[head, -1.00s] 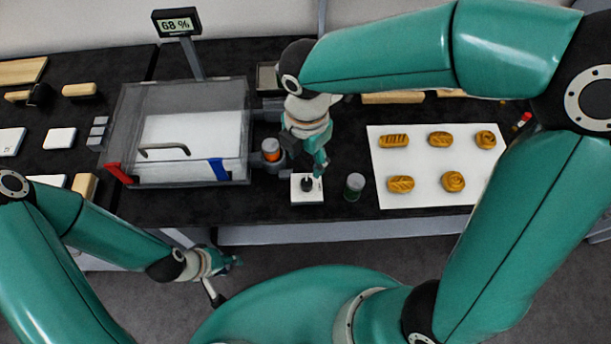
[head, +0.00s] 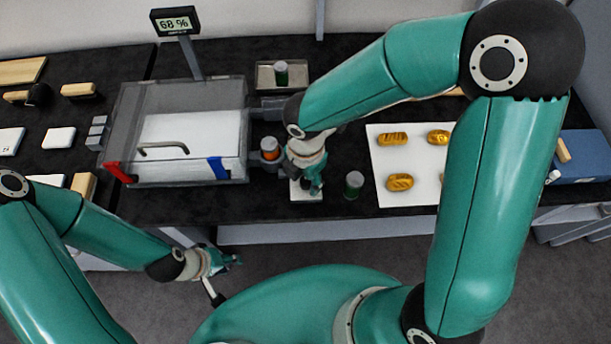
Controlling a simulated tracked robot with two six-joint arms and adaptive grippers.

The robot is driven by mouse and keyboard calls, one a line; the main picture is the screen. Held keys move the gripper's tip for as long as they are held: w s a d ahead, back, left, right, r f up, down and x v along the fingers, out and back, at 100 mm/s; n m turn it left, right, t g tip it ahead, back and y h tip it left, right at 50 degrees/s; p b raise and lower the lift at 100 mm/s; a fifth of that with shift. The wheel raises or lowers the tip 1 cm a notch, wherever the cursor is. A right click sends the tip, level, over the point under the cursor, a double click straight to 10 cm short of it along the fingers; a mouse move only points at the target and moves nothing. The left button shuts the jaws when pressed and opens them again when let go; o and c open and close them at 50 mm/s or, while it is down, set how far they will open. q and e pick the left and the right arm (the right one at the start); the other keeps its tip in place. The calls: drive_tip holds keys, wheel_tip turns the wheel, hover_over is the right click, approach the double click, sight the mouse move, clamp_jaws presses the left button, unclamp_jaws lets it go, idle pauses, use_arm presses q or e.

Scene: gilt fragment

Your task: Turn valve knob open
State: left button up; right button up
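The valve knob is the small black knob that shows a second ago on a white square base (head: 296,193) at the table's front edge. Now my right gripper (head: 312,190) is directly over it and hides the knob almost wholly. The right gripper points down at the base; whether its fingers are around the knob or only above it, I cannot tell. My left gripper (head: 238,261) hangs in front of the table, low and away from the knob, and its finger opening is too small to tell.
A clear box (head: 130,115) with red and blue latches stands left of the knob. An orange-banded jar (head: 270,150) is behind it, and a green jar (head: 354,185) stands close to the right. A white sheet with gilt pieces (head: 415,195) lies further right. A display (head: 175,22) reads 68 %.

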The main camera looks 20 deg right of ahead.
clamp_jaws()
drive_tip(key=m+b, duration=0.3)
drive_tip(key=m, duration=0.1)
drive_tip(key=shift+f, duration=0.15)
drive_tip(key=m+b, duration=0.3)
drive_tip(key=m, duration=0.1)
drive_tip(key=shift+m, duration=0.4)
drive_tip(key=m+b, duration=0.2)
drive_tip(key=m, duration=0.3)
drive_tip(key=shift+b, duration=0.4)
drive_tip(key=shift+r+m+b, duration=0.2)
drive_tip(key=shift+m+b, duration=0.6)
drive_tip(key=shift+m, duration=1.3)
drive_tip(key=shift+w, duration=0.1)
